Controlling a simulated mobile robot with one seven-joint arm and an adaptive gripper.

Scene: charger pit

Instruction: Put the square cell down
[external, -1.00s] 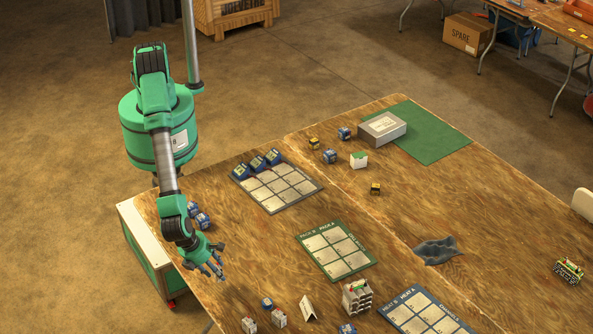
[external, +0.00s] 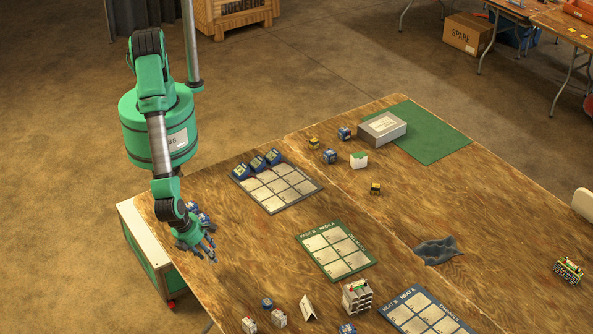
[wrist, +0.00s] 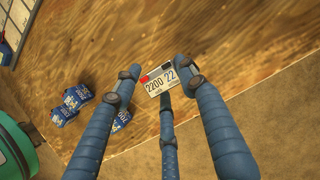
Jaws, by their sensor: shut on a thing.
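The square cell (wrist: 159,82) shows its white label face, marked "2200 22", in the wrist view, with a red patch and a black patch along its top edge. My gripper (wrist: 158,88) has its blue fingers closed around it, one at each side and one below. In the external view my gripper (external: 211,257) hangs near the left edge of the plywood table (external: 240,238); the cell is too small and covered there to make out. I cannot tell whether the cell touches the wood.
The table edge runs close by, with floor beyond. A grey tray (external: 308,187) with blue blocks and a green-bordered board (external: 318,258) lie farther off. Bare wood lies between.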

